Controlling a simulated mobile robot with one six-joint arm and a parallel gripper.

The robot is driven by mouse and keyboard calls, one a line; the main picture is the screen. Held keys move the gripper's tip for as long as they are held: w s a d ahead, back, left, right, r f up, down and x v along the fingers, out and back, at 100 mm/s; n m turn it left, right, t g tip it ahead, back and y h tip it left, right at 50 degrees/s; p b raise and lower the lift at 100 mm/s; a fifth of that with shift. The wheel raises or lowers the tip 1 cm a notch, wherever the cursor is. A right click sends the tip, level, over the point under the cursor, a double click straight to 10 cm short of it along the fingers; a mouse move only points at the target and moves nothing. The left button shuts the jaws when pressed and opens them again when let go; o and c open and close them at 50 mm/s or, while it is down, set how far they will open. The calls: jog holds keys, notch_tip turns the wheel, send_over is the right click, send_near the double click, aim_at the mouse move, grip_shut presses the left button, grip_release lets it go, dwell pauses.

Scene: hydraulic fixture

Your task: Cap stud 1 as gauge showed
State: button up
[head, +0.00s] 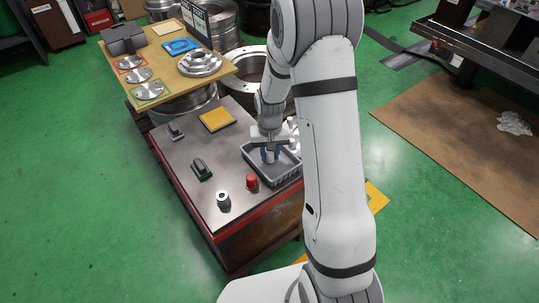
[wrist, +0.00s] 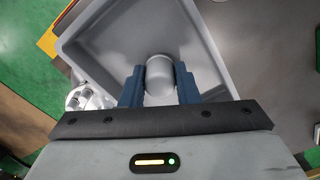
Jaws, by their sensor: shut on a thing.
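My gripper (wrist: 160,82) has its two blue fingers closed on the sides of a smooth grey cylinder, likely a cap (wrist: 159,74). In the head view my gripper (head: 269,152) reaches down over the grey tray (head: 251,166), and the cylinder is at or inside the tray. I cannot tell whether it touches the tray floor. A short grey metal cylinder (head: 223,200) and a red round piece (head: 252,181) stand upright on the bench near the tray. No stud is clearly marked as 1, and no gauge reading is legible.
The metal bench (head: 190,165) also holds a green-based dark block (head: 202,169), a dark block (head: 175,131) and a yellow pad (head: 216,119). Behind, a wooden board (head: 160,75) carries several discs and a stepped flange (head: 199,63).

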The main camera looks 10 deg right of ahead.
jog(key=shift+r+p, duration=1.5)
jog(key=shift+r, duration=0.75)
jog(key=o, duration=0.4)
jog(key=c, duration=0.4)
jog(key=shift+w+d+r, duration=0.1)
jog(key=shift+w+d, duration=0.15)
jog(key=shift+d, duration=0.05)
jog(key=w+d+r+p, duration=0.4)
jog(key=w+d, duration=0.4)
jog(key=d, duration=0.2)
jog(key=w+d+f+b, duration=0.2)
jog(key=d+f+b, duration=0.1)
jog(key=f, duration=0.5)
jog(key=w+d+f+b, duration=0.3)
jog(key=f+b, duration=0.3)
jog(key=f, duration=0.2)
jog(key=w+d+f+b, duration=0.2)
jog(key=d+f+b, duration=0.1)
jog(key=f, duration=0.5)
jog(key=shift+w+d+f+b, duration=0.15)
jog(key=shift+w+d+b, duration=0.1)
jog(key=shift+b, duration=0.6)
jog(key=shift+f, duration=0.6)
